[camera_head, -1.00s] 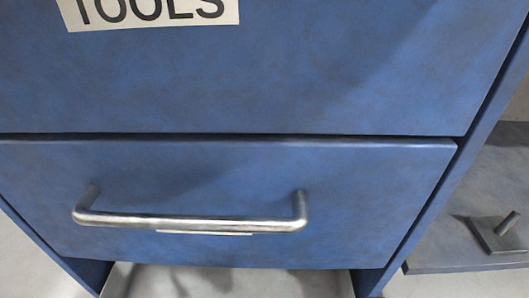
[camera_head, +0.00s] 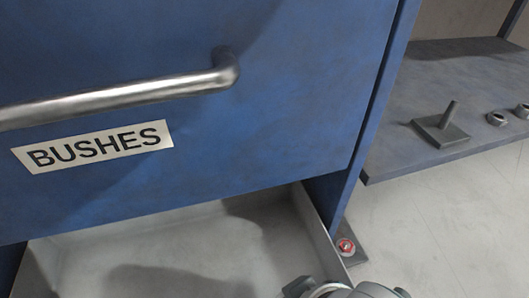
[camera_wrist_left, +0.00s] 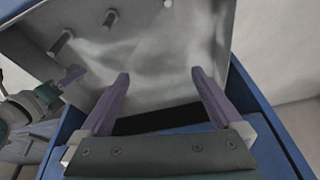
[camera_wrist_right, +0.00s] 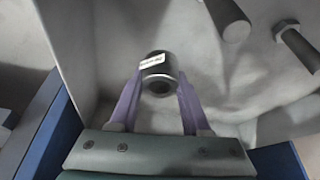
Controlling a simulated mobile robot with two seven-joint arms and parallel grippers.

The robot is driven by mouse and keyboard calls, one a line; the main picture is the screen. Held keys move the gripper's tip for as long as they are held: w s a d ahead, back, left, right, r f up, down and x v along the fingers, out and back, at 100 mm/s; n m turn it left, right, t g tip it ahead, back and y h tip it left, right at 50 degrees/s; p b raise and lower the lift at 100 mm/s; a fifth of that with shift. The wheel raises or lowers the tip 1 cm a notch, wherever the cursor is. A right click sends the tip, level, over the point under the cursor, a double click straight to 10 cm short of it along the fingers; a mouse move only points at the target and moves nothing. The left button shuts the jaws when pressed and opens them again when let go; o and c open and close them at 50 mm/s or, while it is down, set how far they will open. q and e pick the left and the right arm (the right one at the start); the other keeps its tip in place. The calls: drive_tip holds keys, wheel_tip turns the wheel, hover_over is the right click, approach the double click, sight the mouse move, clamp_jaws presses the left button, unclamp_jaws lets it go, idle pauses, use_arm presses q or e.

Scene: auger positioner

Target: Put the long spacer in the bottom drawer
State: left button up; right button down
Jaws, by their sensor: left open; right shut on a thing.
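My right gripper (camera_wrist_right: 155,95) is shut on a dark grey metal cylinder with a small white label (camera_wrist_right: 159,72), which I take for the long spacer; the label is too small to read. In the right wrist view it is over the pale grey inside of the open bottom drawer (camera_wrist_right: 110,45); I cannot tell if it touches the floor. That drawer also shows in the head view (camera_head: 190,235), below the BUSHES drawer. My left gripper (camera_wrist_left: 160,80) is open and empty near the drawer in the left wrist view. My right gripper's purple fingers (camera_wrist_left: 72,80) show at its left.
A metal cylinder (camera_wrist_right: 228,18) and a bolt-like part (camera_wrist_right: 298,45) are at the right of the drawer's inside. The closed BUSHES drawer (camera_head: 200,140) overhangs it. At the right, a shelf (camera_head: 400,100) holds a plate with a peg (camera_head: 442,128) and nuts (camera_head: 497,118).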

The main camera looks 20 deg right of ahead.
wheel_tip(320, 180, down, 6)
drive_tip(key=b, duration=0.4)
drive_tip(key=shift+r, duration=0.4)
drive_tip(key=shift+f, duration=0.15)
drive_tip(key=shift+c, duration=1.8)
unclamp_jaws()
